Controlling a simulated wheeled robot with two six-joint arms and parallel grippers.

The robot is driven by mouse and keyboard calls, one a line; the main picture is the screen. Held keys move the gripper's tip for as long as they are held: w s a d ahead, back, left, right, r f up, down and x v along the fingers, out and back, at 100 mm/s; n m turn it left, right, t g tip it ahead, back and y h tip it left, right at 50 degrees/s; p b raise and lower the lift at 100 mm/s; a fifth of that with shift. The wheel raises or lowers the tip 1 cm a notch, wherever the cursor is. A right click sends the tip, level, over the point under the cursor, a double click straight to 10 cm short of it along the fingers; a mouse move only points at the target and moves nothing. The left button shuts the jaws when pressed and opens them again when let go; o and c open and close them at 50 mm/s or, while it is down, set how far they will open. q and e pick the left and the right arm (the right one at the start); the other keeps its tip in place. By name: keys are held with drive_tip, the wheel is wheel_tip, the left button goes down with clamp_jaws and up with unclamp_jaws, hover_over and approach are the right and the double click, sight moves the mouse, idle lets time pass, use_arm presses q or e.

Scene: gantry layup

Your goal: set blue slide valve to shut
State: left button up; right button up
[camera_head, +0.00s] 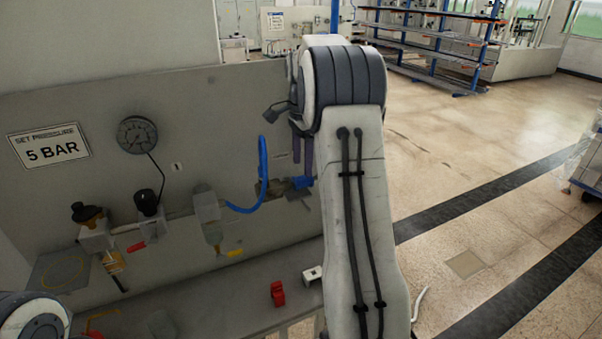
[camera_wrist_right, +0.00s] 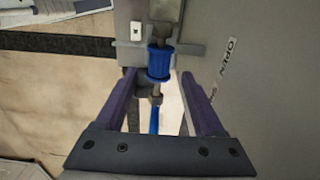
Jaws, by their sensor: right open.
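The blue slide valve is a short blue sleeve (camera_head: 301,182) on a metal pipe fitting low on the grey panel, partly hidden by my right arm in the head view. In the right wrist view the blue sleeve (camera_wrist_right: 160,64) shows between the two purple fingertips. My right gripper (camera_head: 302,160) is open, its fingers pointing down at the valve; it also shows in the right wrist view (camera_wrist_right: 157,76). Gaps show on both sides of the sleeve. My left gripper is not in view.
A blue hose (camera_head: 263,165) curves up left of the valve. A gauge (camera_head: 137,134), black knobs (camera_head: 147,201) and a clear bowl unit (camera_head: 209,215) are on the panel further left. A red block (camera_head: 278,293) and a small white box (camera_head: 312,274) lie on the ledge below.

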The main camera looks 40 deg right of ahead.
sight(303, 176)
drive_tip(key=shift+f+p, duration=0.5)
drive_tip(key=shift+f, duration=2)
clamp_jaws()
drive_tip(key=shift+r, duration=0.1)
